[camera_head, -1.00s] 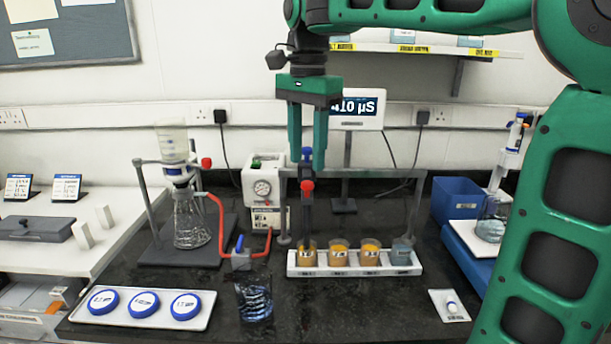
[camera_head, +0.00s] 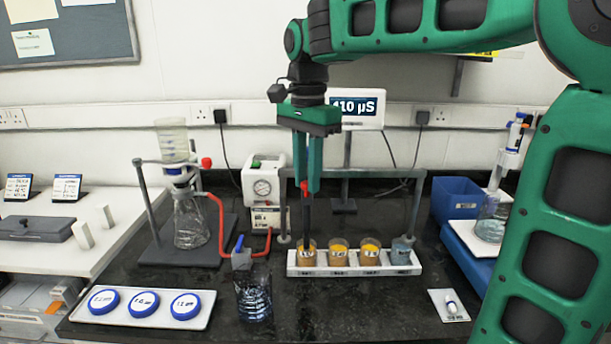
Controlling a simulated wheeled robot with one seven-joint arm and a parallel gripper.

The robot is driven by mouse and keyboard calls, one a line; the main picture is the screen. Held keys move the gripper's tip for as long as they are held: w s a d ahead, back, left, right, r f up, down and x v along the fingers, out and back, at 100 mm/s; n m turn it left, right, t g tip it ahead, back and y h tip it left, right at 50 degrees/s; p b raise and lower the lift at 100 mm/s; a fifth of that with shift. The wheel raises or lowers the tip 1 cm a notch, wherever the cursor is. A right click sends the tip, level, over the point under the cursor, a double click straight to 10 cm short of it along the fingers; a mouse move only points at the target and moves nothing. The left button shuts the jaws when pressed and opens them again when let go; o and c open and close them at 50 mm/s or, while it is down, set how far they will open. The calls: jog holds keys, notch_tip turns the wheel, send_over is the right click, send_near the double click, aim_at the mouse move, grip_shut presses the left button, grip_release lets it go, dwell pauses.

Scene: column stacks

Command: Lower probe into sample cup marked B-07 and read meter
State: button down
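My gripper (camera_head: 308,188) points down above the leftmost sample cup (camera_head: 307,259), its two fingers close together around the upper end of the probe (camera_head: 307,220). The probe is a dark upright rod with a red part near the fingertips. Its lower end reaches the mouth of that cup; how deep it sits is hard to see. Whether the fingers grip the probe or only flank it is unclear. A second cup (camera_head: 338,257) and a third cup (camera_head: 370,257) hold similar orange-brown contents. Their labels are too small to read. The meter (camera_head: 357,109) reads "410 µS", its left edge partly covered.
The cups stand in a white rack (camera_head: 345,271) with a grey-blue cup (camera_head: 401,252) at its right end. A dark glass beaker (camera_head: 254,295) stands front left, near a tray of blue lids (camera_head: 199,320). A flask (camera_head: 190,220) with red tubing stands left. Bare dark bench lies in front.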

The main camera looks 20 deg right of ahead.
jog(key=shift+w+r, duration=0.1)
jog(key=shift+r, duration=3.05)
jog(key=c, duration=1.5)
grip_release()
jog(key=shift+c, duration=0.2)
notch_tip(320, 180, up, 11)
jog(key=shift+f, duration=0.15)
